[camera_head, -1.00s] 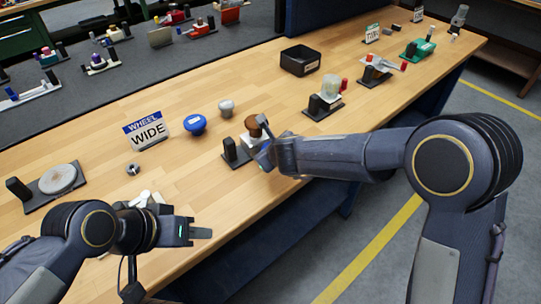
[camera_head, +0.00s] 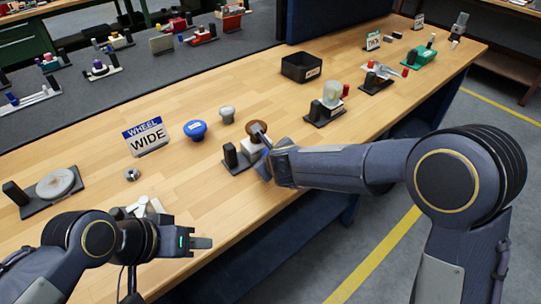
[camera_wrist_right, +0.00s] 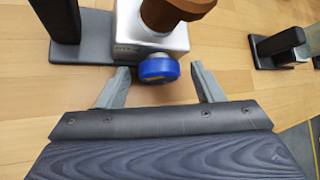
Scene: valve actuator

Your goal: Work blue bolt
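The blue bolt (camera_wrist_right: 158,69) has a round blue head and sticks out from the front of a silver-white block (camera_wrist_right: 152,35). A brown round knob (camera_wrist_right: 175,10) tops the block; it also shows in the head view (camera_head: 258,132). The bolt is hidden behind my right gripper in the head view. My right gripper (camera_wrist_right: 161,72) is open, with one fingertip on each side of the bolt head and a visible gap on both sides. My left gripper (camera_head: 203,243) hangs over the front table edge, away from the bolt; its finger opening is unclear.
The block's dark base (camera_head: 238,164) carries a black upright post (camera_head: 230,155). A blue knob (camera_head: 195,130), a grey knob (camera_head: 227,114) and a WHEEL WIDE sign (camera_head: 146,137) stand to the left. Another fixture (camera_head: 325,114) stands to the right, with a black box (camera_head: 301,69) behind.

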